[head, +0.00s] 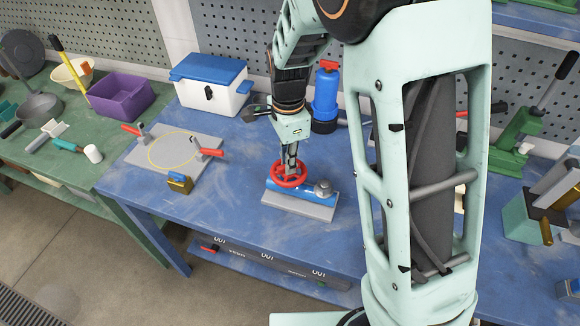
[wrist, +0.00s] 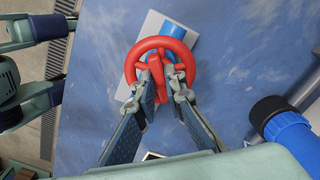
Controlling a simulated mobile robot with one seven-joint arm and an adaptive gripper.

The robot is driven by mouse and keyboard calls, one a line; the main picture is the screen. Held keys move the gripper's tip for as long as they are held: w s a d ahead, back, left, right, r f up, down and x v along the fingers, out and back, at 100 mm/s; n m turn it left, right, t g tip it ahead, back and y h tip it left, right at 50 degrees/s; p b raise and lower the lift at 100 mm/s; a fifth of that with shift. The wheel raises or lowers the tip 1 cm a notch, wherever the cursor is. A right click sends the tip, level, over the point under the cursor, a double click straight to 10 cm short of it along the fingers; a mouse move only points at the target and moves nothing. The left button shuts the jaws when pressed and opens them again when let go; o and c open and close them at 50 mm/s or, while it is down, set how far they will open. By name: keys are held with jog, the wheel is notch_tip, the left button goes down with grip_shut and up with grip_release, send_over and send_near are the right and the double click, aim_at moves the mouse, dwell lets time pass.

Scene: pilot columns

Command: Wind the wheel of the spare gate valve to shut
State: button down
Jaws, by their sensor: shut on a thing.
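The gate valve (head: 317,197) has a blue body and stands on a grey base plate (head: 299,207) on the blue bench. Its red wheel (head: 276,178) faces up; the wrist view shows the wheel's rim (wrist: 133,62) as a full ring. My gripper (head: 291,166) reaches down onto the wheel from above. In the wrist view my gripper (wrist: 163,88) has its fingers on either side of a red part of the wheel, at the near side of the ring, and is shut on it. The fingers hide part of the wheel and the valve below.
A blue bottle (head: 326,95) stands behind the valve, and a white cooler with a blue lid (head: 210,69) at the back left. A grey plate with red-handled clamps (head: 165,152) and a padlock (head: 179,183) lie left. The bench front is clear. My arm hides the bench to the right.

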jog(key=shift+r, duration=0.1)
jog(key=shift+r+m+p, duration=0.1)
jog(key=shift+m+p, duration=0.6)
jog(key=shift+m, duration=0.4)
jog(key=shift+m+p, duration=0.5)
jog(key=shift+m, duration=0.8)
jog(key=shift+m+p, duration=0.65)
jog(key=shift+m, duration=0.05)
jog(key=shift+m+p, duration=0.75)
jog(key=shift+m, duration=0.35)
jog(key=shift+w+m, duration=0.1)
jog(key=shift+m, duration=0.5)
